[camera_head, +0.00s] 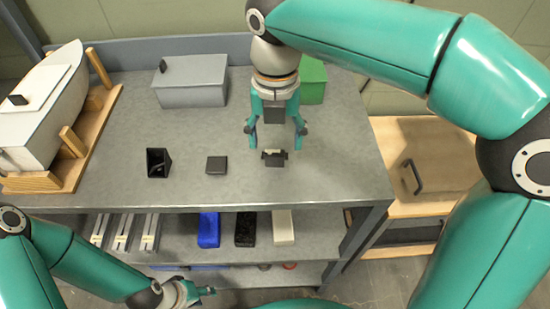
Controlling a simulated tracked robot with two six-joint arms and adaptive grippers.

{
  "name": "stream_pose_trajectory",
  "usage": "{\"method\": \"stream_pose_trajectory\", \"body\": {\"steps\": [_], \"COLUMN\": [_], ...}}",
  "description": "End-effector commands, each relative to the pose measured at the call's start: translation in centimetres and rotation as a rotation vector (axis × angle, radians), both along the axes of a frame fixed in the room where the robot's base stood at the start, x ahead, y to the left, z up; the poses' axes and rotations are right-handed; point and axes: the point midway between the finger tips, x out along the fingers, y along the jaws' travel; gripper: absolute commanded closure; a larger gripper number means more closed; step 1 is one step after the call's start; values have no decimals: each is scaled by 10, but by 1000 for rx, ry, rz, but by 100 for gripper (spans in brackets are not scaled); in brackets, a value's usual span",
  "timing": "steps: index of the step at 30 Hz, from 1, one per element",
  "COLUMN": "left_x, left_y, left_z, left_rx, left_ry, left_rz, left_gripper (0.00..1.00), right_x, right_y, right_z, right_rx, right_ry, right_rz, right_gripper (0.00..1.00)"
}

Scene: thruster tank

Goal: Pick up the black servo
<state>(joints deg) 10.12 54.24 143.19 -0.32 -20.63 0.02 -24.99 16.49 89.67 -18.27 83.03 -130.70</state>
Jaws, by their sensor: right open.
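My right gripper (275,130) points down over the grey bench top, with its two fingers spread. A small black part (274,159) with a pale piece at its top, perhaps the black servo, lies just below and between these fingers. No finger visibly touches it. A flat black square block (217,165) lies to its left. Further left is a black angular bracket-like part (158,162). I cannot tell for certain which is the servo. My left gripper (203,292) is low in front of the bench, away from these parts; its opening is unclear.
A grey box (190,82) and a green box (313,80) stand at the back. A white boat hull (40,110) on a wooden cradle fills the left end. Blue (208,230), black (246,230) and white (283,228) blocks lie on the lower shelf. A wooden crate (430,165) stands at right.

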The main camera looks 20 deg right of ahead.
Motion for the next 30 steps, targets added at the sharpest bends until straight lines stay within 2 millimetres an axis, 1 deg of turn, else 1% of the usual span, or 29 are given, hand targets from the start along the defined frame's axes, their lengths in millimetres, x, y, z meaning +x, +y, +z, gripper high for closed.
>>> {"method": "stream_pose_trajectory", "body": {"steps": [1, 3, 8, 11, 15, 18, 21, 26, 27, 29, 30], "left_x": [0, 0, 0, 0, 0, 0, 0, 0, 0, 0, 0], "left_y": [0, 0, 0, 0, 0, 0, 0, 0, 0, 0, 0], "left_z": [-2, -2, -2, -2, -3, -4, -4, -4, -4, -4, -4], "left_rx": [0, 0, 0, 0, 0, 0, 0, 0, 0, 0, 0], "left_ry": [0, 0, -1, -1, 0, -1, 0, 0, 0, 0, 0], "left_rz": [0, 0, 0, 0, 0, 0, 0, 0, 0, 0, 0], "left_gripper": [60, 60, 60, 60, 60, 60, 60, 60, 60, 60, 60], "right_x": [0, 0, 0, 2, 4, 4, 4, 4, 4, 4, 4], "right_y": [0, 0, 0, 0, 0, 0, 0, 0, 0, 0, 0], "right_z": [-7, -12, -19, -31, -53, -62, -66, -66, -66, -66, -66], "right_rx": [0, 0, 0, 0, -1, -1, 1, 1, 1, 1, 1], "right_ry": [0, 1, 1, 2, 4, 1, -1, -1, -1, -1, -1], "right_rz": [-1, -1, -1, -1, -2, -2, -2, -3, -3, -3, -3], "right_gripper": [29, 29, 29, 29, 29, 29, 29, 29, 31, 41, 48]}}
